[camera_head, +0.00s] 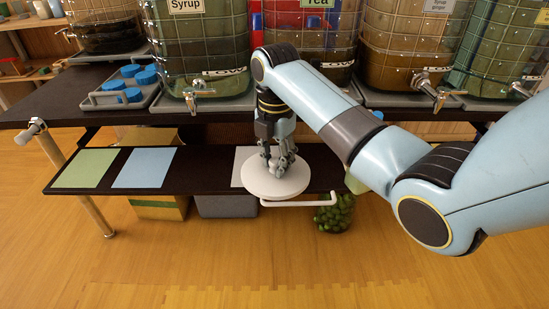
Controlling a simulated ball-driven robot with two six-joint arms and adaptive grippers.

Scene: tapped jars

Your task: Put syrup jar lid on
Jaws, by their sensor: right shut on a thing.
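A round white lid (262,188) lies flat, or is held just above, the dark lower shelf; I cannot tell whether it touches. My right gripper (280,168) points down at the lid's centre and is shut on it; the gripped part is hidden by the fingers. A large tapped jar labelled "Syrup" (203,48) stands on the upper shelf at left of centre. A second jar at the right (408,48) has a label that also seems to read syrup with a further word. The jars' tops are outside the picture. My left gripper does not show.
A "Tea" jar (325,42) stands behind my right arm. A grey tray (105,97) with blue round pieces is at left. Green (86,168) and blue (143,167) mats lie on the lower shelf. Metal taps jut forward. A container of green items (335,215) is below.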

